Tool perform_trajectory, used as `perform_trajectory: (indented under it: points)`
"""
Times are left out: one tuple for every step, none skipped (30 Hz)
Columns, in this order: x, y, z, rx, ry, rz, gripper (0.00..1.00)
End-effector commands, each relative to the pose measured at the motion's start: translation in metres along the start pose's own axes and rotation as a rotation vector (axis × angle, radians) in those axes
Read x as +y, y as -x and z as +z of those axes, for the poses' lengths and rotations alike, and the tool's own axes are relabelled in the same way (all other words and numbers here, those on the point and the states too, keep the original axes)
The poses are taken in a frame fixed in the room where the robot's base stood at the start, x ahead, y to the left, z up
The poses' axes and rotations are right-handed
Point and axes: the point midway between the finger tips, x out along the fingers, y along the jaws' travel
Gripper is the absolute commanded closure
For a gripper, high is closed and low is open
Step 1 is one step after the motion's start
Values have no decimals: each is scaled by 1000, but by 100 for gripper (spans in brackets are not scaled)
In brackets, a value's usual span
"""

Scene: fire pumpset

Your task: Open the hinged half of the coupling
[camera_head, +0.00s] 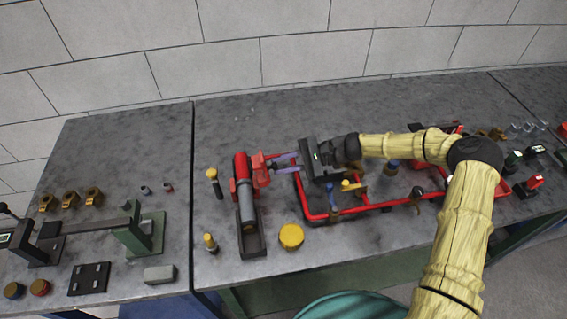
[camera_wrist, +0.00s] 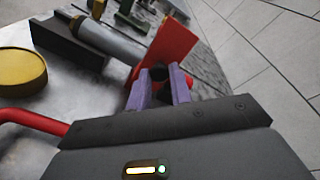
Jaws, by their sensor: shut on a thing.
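The red coupling (camera_head: 242,180) sits at the end of a grey cylinder (camera_head: 246,208) on the bench. Its red flap, which looks like the hinged half (camera_head: 259,163), sticks out to the right, and in the wrist view it shows as a tilted red plate (camera_wrist: 173,45). My gripper (camera_head: 275,160) reaches it from the right. In the wrist view the purple fingers of my gripper (camera_wrist: 158,78) are shut on a small dark part at the flap's near end. The fingers hide much of the grip, and the hinge cannot be made out.
A red pipe frame (camera_head: 365,208) runs under my arm, close to the gripper. A yellow round cap (camera_head: 291,236) stands in front, and a dark cradle (camera_head: 251,244) carries the cylinder. Small yellow-topped pieces (camera_head: 212,174) stand left. The bench behind the coupling is clear.

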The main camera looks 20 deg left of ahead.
Motion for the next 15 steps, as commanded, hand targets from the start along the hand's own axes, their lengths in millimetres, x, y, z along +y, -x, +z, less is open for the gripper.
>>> perform_trajectory:
  points:
    - [0, 1, -1, 4, 0, -1, 100]
    - [0, 1, -1, 4, -1, -1, 75]
    - [0, 1, -1, 4, -1, -1, 67]
    - [0, 1, -1, 4, -1, -1, 61]
    - [0, 1, -1, 3, -1, -1, 57]
    - [0, 1, -1, 3, -1, -1, 57]
    - [0, 1, -1, 3, -1, -1, 57]
    - [0, 1, 0, 3, -1, -1, 57]
    - [0, 1, 0, 3, -1, -1, 57]
    - [0, 1, 0, 2, -1, -1, 57]
    - [0, 1, 0, 2, -1, -1, 57]
    - [0, 1, 0, 2, -1, -1, 57]
    - [0, 1, 0, 2, -1, -1, 57]
    - [0, 2, 0, 2, -1, -1, 57]
    - [0, 3, -1, 2, 0, -1, 57]
